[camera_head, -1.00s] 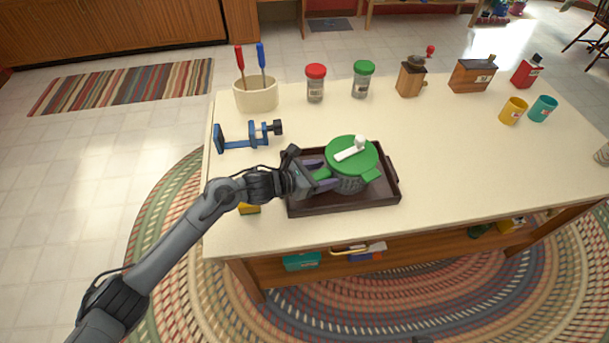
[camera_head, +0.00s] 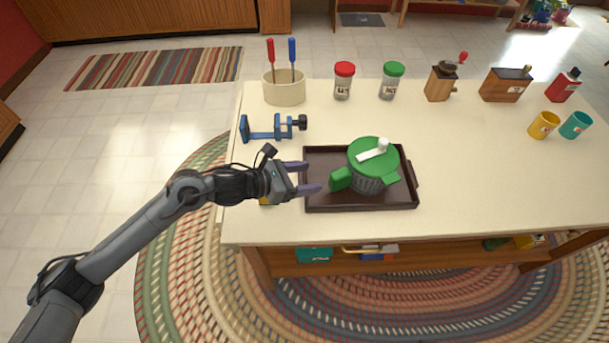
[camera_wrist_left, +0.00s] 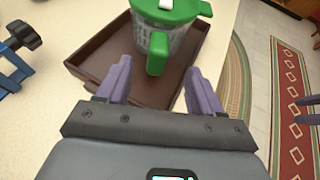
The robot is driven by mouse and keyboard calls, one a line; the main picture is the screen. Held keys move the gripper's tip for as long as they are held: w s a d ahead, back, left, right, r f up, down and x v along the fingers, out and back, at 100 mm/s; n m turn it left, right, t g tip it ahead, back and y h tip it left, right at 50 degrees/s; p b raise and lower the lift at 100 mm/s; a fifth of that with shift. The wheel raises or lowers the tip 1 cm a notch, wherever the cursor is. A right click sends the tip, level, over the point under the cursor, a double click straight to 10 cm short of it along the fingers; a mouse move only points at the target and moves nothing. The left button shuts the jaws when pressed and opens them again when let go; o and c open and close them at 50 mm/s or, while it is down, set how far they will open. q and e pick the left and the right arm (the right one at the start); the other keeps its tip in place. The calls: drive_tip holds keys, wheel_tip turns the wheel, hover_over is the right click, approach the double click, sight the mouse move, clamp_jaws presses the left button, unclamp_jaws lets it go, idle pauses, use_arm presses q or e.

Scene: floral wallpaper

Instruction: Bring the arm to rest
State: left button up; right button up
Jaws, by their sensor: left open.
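My left gripper (camera_head: 311,177) is open and empty at the left edge of the dark brown tray (camera_head: 330,203). Its two purple fingers point right, apart from the green handle of the lidded pot (camera_head: 370,182). The pot has a green lid with a white knob and stands upright on the tray. In the left wrist view, the open fingers of my left gripper (camera_wrist_left: 160,85) stand on either side of the near handle, short of the pot (camera_wrist_left: 160,40). The tray (camera_wrist_left: 92,67) lies beneath.
A blue clamp (camera_head: 272,128) lies behind my left gripper. A cream holder (camera_head: 284,90) with two screwdrivers, a red-lidded jar (camera_head: 343,82) and a green-lidded jar (camera_head: 390,82) stand along the back. A yellow item (camera_head: 265,200) is partly hidden under my wrist. The right tabletop has free room.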

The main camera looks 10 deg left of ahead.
idle(0.3)
use_arm(q)
drive_tip(key=shift+s+d+f+n, duration=0.15)
drive_tip(key=shift+s+d+n, duration=0.2)
drive_tip(key=shift+n, duration=0.35)
drive_tip(key=s+a+f+m+g+y+p, duration=0.2)
drive_tip(key=s+a+m+y, duration=0.15)
drive_tip(key=s+m, duration=0.65)
drive_tip(key=s+a+f+m+g+y+p, duration=0.1)
drive_tip(key=s+a+f+m+y+p, duration=0.2)
drive_tip(key=s+m, duration=0.7)
drive_tip(key=s+a+f+m+g+y, duration=0.2)
drive_tip(key=s+a+m+y, duration=0.25)
drive_tip(key=s+m, duration=0.5)
wheel_tip(320, 180, up, 37)
drive_tip(key=p, duration=3.8)
drive_tip(key=shift+a+r+h, duration=0.2)
drive_tip(key=shift+a+h, duration=0.05)
drive_tip(key=shift+h, duration=0.05)
drive_tip(key=shift+s, duration=0.1)
